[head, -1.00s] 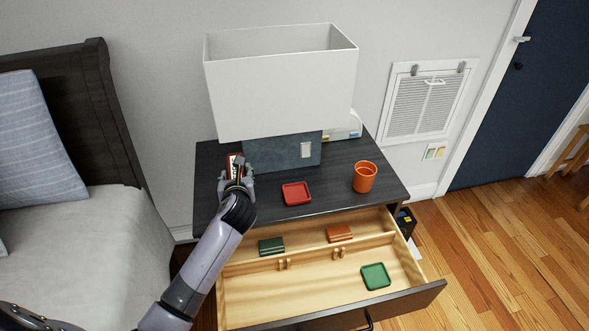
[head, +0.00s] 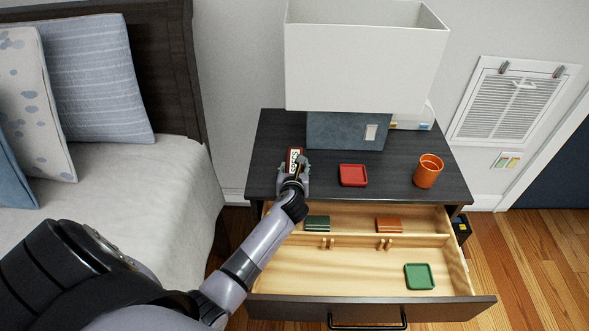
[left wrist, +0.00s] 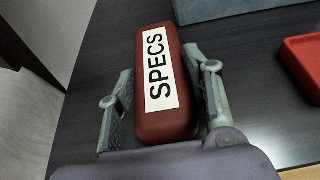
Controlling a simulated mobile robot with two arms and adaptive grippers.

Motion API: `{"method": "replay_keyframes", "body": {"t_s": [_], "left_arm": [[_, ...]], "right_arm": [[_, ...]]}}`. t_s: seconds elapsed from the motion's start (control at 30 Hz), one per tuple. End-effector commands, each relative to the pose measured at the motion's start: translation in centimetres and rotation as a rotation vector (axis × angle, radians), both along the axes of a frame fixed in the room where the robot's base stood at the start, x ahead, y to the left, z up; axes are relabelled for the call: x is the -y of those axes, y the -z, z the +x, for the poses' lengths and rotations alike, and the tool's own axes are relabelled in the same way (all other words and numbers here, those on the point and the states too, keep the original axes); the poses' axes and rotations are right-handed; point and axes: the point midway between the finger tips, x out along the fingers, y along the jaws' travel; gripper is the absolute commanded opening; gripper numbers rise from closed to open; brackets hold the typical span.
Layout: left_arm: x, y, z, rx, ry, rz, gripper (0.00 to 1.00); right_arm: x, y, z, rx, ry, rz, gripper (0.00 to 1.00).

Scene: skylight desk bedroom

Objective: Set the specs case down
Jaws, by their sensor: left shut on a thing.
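The specs case (head: 294,157) is dark red with a white label reading SPECS. In the left wrist view the case (left wrist: 162,85) lies lengthwise between the two fingers of my left gripper (left wrist: 165,98). My left gripper (head: 293,171) is shut on it over the left part of the dark nightstand top (head: 395,150). The case is left of the lamp base and the red tray. I cannot tell whether its underside touches the top. My right gripper is not in view.
The lamp base (head: 340,132) stands behind, under a large white shade (head: 365,60). A red tray (head: 353,175) and an orange cup (head: 428,171) are to the right. The open drawer (head: 350,262) below holds a green tray (head: 419,277), a green stack (head: 317,223) and an orange stack (head: 389,225).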

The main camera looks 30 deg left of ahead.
Motion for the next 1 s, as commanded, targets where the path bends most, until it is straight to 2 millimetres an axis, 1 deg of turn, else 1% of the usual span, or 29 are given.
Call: {"method": "replay_keyframes", "body": {"t_s": [0.17,0.2,0.47,0.73,0.83,0.93,1.0], "left_arm": [[0.0,0.3,0.0,-0.001,0.001,0.002,0.12],[0.0,0.3,0.0,-0.001,-0.001,0.001,0.48],[0.0,0.2,0.0,-0.001,-0.001,0.001,0.65],[0.0,0.2,0.0,-0.002,-0.001,0.001,0.66],[0.0,-0.2,0.0,0.0,0.0,-0.001,0.66],[0.5,-0.5,-0.9,-0.002,-0.001,0.001,0.66],[1.0,-0.9,-1.8,-0.002,0.001,0.001,0.66]], "right_arm": [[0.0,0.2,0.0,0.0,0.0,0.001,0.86],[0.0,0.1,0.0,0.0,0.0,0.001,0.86],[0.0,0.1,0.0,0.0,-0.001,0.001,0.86],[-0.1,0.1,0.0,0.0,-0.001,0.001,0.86],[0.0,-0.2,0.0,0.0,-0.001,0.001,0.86],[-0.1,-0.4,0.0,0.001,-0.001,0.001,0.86],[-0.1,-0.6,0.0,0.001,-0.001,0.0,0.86]]}}
